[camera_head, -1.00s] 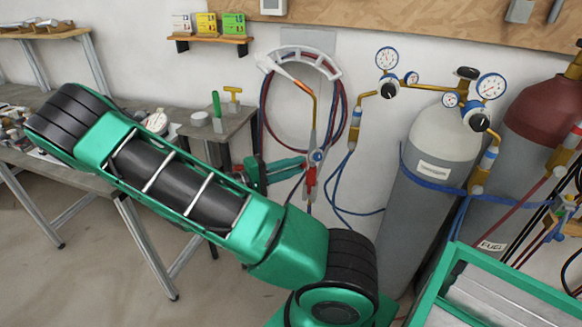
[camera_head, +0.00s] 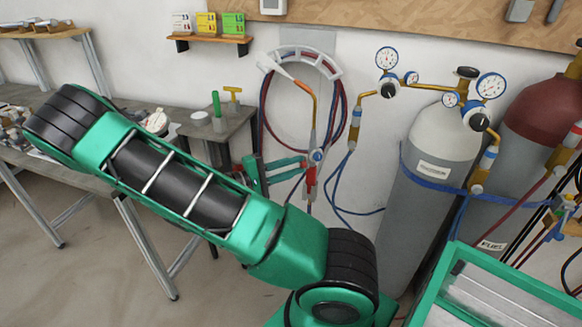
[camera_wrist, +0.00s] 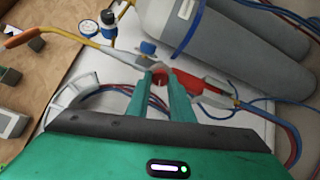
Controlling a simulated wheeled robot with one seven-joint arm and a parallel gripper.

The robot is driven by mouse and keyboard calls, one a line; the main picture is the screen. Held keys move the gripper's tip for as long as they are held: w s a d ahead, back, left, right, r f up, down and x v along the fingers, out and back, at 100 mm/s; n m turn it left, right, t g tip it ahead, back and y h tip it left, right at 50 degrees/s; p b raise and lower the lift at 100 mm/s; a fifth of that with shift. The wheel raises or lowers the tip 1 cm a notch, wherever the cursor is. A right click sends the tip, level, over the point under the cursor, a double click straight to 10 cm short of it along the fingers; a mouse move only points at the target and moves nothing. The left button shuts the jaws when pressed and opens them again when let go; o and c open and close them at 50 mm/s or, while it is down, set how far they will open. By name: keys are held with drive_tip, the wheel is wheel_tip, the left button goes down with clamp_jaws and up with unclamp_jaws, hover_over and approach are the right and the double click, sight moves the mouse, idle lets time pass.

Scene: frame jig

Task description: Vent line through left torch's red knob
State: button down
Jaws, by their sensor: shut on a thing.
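The left torch (camera_head: 313,140) hangs upright on the wall, with an orange bent neck and a red-and-silver handle. Its blue knob (camera_head: 316,156) faces outward in the head view; it also shows in the wrist view (camera_wrist: 147,48). The red knob (camera_wrist: 159,78) sits between my fingertips in the wrist view, and the fingers cover part of it. My gripper (camera_wrist: 160,88) is shut on this red knob. In the head view my gripper (camera_head: 303,168) reaches the torch from the left, and the red knob cannot be made out there.
Red and blue hoses loop over a white hanger (camera_head: 300,57) behind the torch. A grey gas cylinder (camera_head: 415,200) with gauges stands to the right, a dark red one (camera_head: 540,110) beyond it. A small table (camera_head: 232,125) is at left. A green-edged tray (camera_head: 520,290) is at front right.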

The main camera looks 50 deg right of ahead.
drive_tip(key=c, duration=1.6)
unclamp_jaws()
drive_tip(key=shift+f, duration=0.1)
drive_tip(key=shift+o, duration=0.2)
drive_tip(key=shift+w+a, duration=0.1)
drive_tip(key=v, duration=1)
drive_tip(key=shift+w+a, duration=0.15)
drive_tip(key=shift+a, duration=0.15)
drive_tip(key=s+d+m+y, duration=0.3)
drive_tip(key=s+y, duration=0.7)
drive_tip(key=y, duration=0.1)
drive_tip(key=s+a+r+m+t+y, duration=0.2)
drive_tip(key=s+a+r+t+y, duration=0.4)
drive_tip(key=s+a+r, duration=0.1)
drive_tip(key=shift+s+r+t, duration=0.4)
drive_tip(key=shift+s+r, duration=0.5)
drive_tip(key=shift+s, duration=0.3)
